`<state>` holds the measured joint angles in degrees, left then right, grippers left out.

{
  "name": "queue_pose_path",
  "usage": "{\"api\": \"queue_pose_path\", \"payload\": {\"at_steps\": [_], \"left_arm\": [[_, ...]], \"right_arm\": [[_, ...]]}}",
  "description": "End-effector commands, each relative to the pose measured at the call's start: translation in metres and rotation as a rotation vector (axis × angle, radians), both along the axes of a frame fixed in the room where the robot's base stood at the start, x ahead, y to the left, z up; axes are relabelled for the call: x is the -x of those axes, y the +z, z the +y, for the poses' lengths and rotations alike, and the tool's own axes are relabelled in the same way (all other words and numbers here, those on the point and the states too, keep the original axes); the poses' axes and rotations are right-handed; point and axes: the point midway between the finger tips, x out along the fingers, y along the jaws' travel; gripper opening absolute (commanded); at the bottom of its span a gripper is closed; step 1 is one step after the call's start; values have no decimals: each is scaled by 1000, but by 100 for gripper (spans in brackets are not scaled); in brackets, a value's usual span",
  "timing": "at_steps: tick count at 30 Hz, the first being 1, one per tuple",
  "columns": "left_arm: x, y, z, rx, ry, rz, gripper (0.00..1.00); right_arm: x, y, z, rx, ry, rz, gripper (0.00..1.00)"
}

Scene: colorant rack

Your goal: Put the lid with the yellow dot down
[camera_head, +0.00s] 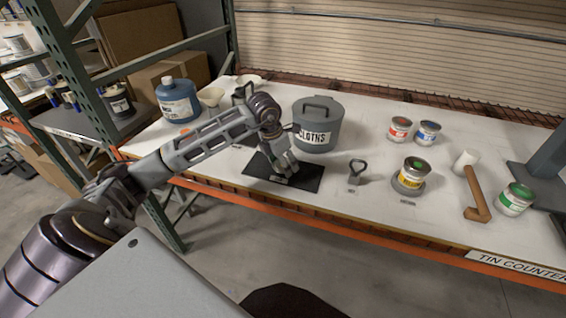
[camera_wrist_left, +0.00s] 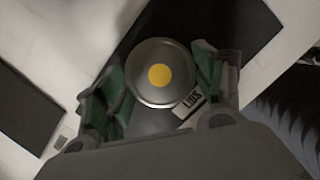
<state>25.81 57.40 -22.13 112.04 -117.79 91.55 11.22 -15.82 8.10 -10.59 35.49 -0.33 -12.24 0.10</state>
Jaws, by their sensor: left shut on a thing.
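The lid with the yellow dot (camera_wrist_left: 159,75) is a round grey metal disc, seen face-on in the left wrist view. My left gripper (camera_wrist_left: 155,82) is shut on it, with a green-padded finger on either side. In the head view my left gripper (camera_head: 287,170) points down at the black mat (camera_head: 310,181) in front of the grey CLOTHS bin. The lid is hard to make out there. The mat (camera_wrist_left: 225,30) and a white LIDS label (camera_wrist_left: 190,108) show close by the lid in the wrist view. I cannot tell whether the lid touches the mat. My right gripper is not in view.
The lidded CLOTHS bin (camera_head: 318,128) stands just behind the mat. Red (camera_head: 399,129) and blue (camera_head: 427,133) tins stand behind.

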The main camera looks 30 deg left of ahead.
Motion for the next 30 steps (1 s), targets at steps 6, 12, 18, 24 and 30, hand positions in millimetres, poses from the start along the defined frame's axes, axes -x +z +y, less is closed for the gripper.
{"api": "queue_pose_path", "payload": {"at_steps": [6, 12, 18, 24, 30], "left_arm": [[0, -2, 0, 0, 0, 1, 79], [0, -2, 0, 0, 0, 0, 90], [0, -2, 0, 0, 0, 0, 90], [0, 0, 0, 0, 0, 0, 90], [3, 14, 2, -3, 0, -2, 90]], "right_arm": [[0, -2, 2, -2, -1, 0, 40], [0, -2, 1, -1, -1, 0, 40], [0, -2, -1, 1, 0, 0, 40], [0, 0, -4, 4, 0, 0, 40], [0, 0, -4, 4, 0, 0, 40]]}}
